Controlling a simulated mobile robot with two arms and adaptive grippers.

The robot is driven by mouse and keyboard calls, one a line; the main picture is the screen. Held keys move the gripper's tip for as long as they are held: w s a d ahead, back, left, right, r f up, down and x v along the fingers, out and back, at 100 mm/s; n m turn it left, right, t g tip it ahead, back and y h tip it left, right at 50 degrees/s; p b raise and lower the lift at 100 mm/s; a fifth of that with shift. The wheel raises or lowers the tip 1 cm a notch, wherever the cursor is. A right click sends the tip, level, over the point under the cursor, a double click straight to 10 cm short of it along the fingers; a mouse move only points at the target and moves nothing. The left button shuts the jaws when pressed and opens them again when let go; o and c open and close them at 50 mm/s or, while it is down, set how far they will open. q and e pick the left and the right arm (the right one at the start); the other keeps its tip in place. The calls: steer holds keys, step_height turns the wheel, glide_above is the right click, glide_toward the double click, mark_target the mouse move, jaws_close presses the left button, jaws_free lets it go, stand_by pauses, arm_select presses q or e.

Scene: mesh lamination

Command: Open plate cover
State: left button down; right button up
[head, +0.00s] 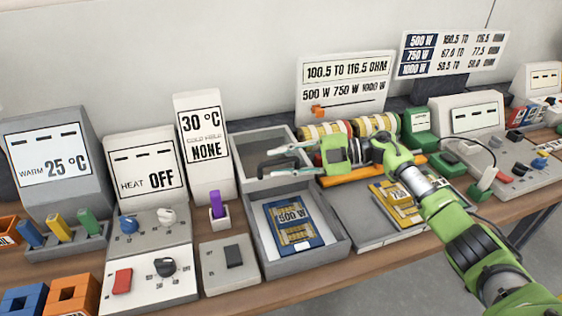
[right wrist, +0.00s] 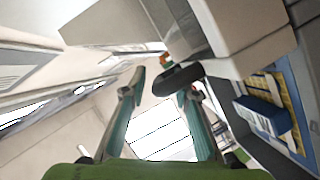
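A grey tray (head: 334,247) holds a blue 500 W plate (head: 290,220), exposed from above. The plate also shows in the right wrist view (right wrist: 282,92). Behind the tray is a grey hollow frame (head: 240,143) that looks like the plate cover, raised. A dark rounded handle (right wrist: 178,77) juts from the pale panel in the right wrist view. My right gripper (head: 266,161) is open over the back of the tray, its fingers pointing left. The handle is by its right-hand fingertip; I cannot tell whether they touch. My left gripper is out of view.
A yellow 750 W plate (head: 397,203) lies on a grey surface right of the tray.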

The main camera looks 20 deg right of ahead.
steer(key=v, duration=1.2)
steer(key=shift+r, duration=0.15)
